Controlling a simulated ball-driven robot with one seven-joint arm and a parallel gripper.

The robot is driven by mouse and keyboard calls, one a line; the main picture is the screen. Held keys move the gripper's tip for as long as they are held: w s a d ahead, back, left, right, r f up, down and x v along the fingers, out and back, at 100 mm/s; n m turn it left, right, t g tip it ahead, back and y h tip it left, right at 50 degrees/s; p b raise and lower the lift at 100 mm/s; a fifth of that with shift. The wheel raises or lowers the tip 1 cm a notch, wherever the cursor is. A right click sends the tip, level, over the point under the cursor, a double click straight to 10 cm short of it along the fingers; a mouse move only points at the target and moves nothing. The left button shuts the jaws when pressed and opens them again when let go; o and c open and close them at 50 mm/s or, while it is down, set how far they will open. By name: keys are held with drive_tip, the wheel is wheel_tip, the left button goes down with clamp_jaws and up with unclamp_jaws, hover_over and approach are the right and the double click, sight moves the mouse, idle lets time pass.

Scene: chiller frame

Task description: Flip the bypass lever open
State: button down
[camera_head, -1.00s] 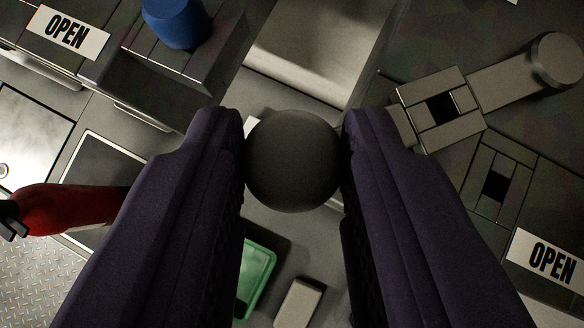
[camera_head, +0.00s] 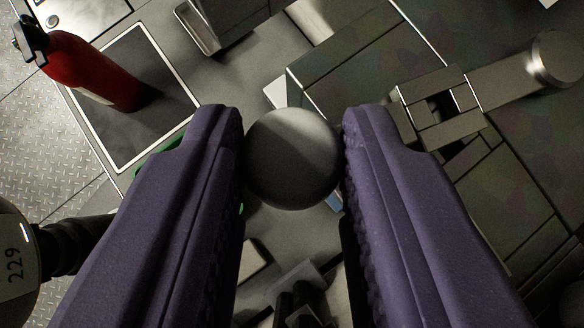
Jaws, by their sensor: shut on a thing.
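My gripper (camera_head: 292,150), with two purple fingers, is shut on a dark grey ball knob (camera_head: 292,172). The knob sits between the fingertips, touching both. To the right is a grey lever hub (camera_head: 440,84) with a square opening. A bar (camera_head: 505,82) runs from it up and right to a round end piece (camera_head: 556,58). Hub and bar keep the same place in view relative to the knob, so they appear to turn with it. The link between knob and hub is mostly hidden behind the right finger.
Diamond-plate floor (camera_head: 40,140) shows at the far left. A large grey block (camera_head: 350,60) is behind the hub. No OPEN label shows now.

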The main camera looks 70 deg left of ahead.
drive_tip(key=c, duration=0.9)
unclamp_jaws()
drive_tip(key=shift+o, duration=0.2)
drive_tip(key=shift+r, duration=0.4)
wheel_tip(320, 180, up, 3)
drive_tip(key=shift+r+p, duration=0.1)
drive_tip(key=shift+p, duration=0.95)
drive_tip(key=s+a, duration=0.1)
drive_tip(key=s, duration=1.5)
drive_tip(key=shift+r, duration=0.45)
drive_tip(key=shift+c, duration=0.5)
